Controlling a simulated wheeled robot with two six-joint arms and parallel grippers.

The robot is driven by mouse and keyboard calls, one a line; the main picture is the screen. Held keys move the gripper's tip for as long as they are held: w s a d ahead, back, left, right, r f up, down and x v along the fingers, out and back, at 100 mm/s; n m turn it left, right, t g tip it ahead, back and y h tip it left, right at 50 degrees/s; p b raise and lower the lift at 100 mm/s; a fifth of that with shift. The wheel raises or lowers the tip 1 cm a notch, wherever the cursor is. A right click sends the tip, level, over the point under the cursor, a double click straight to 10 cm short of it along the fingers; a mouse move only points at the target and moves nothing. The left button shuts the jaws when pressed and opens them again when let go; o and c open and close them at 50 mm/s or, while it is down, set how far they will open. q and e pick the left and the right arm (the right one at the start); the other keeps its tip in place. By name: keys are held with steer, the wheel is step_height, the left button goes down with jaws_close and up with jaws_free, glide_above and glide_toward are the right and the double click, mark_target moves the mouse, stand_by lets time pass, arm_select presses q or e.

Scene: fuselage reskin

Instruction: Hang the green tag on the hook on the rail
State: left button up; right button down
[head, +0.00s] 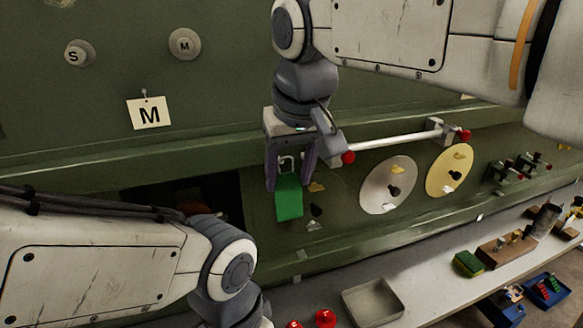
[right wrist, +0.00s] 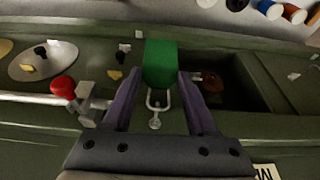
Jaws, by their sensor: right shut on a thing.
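The green tag (head: 289,200) hangs between the purple fingers of my right gripper (head: 287,187), which is shut on it. In the right wrist view the tag (right wrist: 160,64) sits at the fingertips of the gripper (right wrist: 160,75). A pale metal loop (right wrist: 157,102) with a small round knob shows beside the tag, between the fingers. I cannot tell whether this loop belongs to the tag or is the hook. The tag is in front of the green panel, left of the white bar (head: 395,140) with red ends. My left gripper is below the picture; only its arm shows.
A dark opening (head: 160,200) lies left of the tag. A silver disc (head: 388,185) and a yellow disc (head: 449,170) are on the panel at right. A card marked M (head: 149,113) hangs upper left. A grey tray (head: 372,301) and a sponge (head: 469,263) lie on the shelf below.

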steer(key=shift+w+a+f, duration=0.15)
steer(key=shift+w+f, duration=0.05)
steer(key=shift+w, duration=0.3)
steer(key=shift+w+a+f, duration=0.15)
steer(key=shift+w+f, duration=0.1)
steer(key=shift+w, duration=0.3)
steer(key=shift+w+a+f, duration=0.15)
steer(key=shift+w+f, duration=0.05)
steer(key=shift+w, duration=0.3)
steer(key=shift+c, duration=0.6)
jaws_free()
